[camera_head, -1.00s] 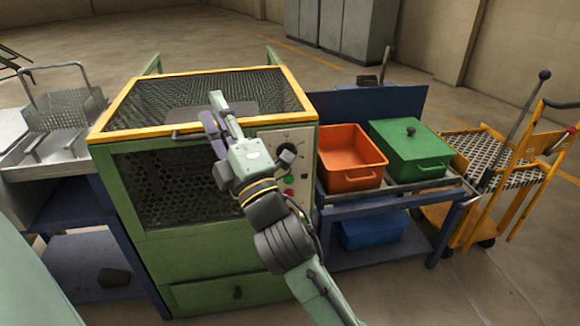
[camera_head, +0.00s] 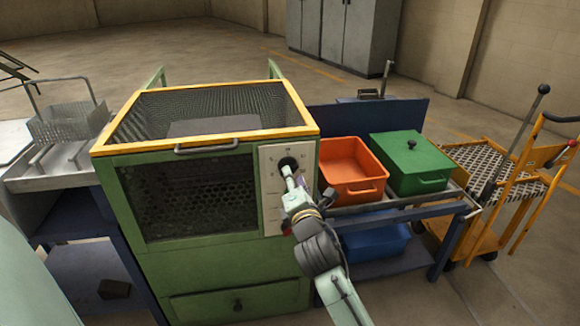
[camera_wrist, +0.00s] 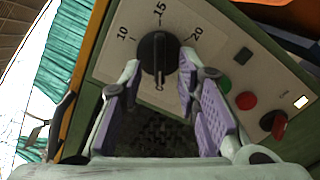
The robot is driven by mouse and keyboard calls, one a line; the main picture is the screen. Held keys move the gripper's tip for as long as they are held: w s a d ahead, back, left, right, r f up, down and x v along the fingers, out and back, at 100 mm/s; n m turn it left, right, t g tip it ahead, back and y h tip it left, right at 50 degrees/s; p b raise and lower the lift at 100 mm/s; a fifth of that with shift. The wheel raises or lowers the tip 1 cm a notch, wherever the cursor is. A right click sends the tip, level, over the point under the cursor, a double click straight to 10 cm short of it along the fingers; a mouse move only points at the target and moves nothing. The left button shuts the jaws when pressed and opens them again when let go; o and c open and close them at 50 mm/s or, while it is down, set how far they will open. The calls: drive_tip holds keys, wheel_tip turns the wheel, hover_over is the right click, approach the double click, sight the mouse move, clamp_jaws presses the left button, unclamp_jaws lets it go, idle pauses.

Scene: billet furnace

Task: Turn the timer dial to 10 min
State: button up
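The black timer dial (camera_wrist: 158,53) sits on a pale panel (camera_wrist: 208,25) marked 10, 15 and 20. The 10 is at its upper left, the 15 above it and the 20 at its upper right. Its grip bar runs roughly up and down in the wrist view, in line with the 15. The dial also shows in the head view (camera_head: 288,163), partly covered by my arm. My gripper (camera_wrist: 158,66) is open, with one purple-padded finger on each side of the dial. I cannot tell whether either finger touches it.
A green button (camera_wrist: 243,56), a red button (camera_wrist: 246,100) and a red-black switch (camera_wrist: 273,124) are on the panel. The green furnace (camera_head: 200,262) has a mesh front and yellow-edged top. An orange bin (camera_head: 352,165) and green lidded box (camera_head: 410,165) stand to the right.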

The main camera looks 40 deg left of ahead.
drive_tip(key=shift+p+x, duration=0.35)
drive_tip(key=shift+x, duration=1.25)
clamp_jaws()
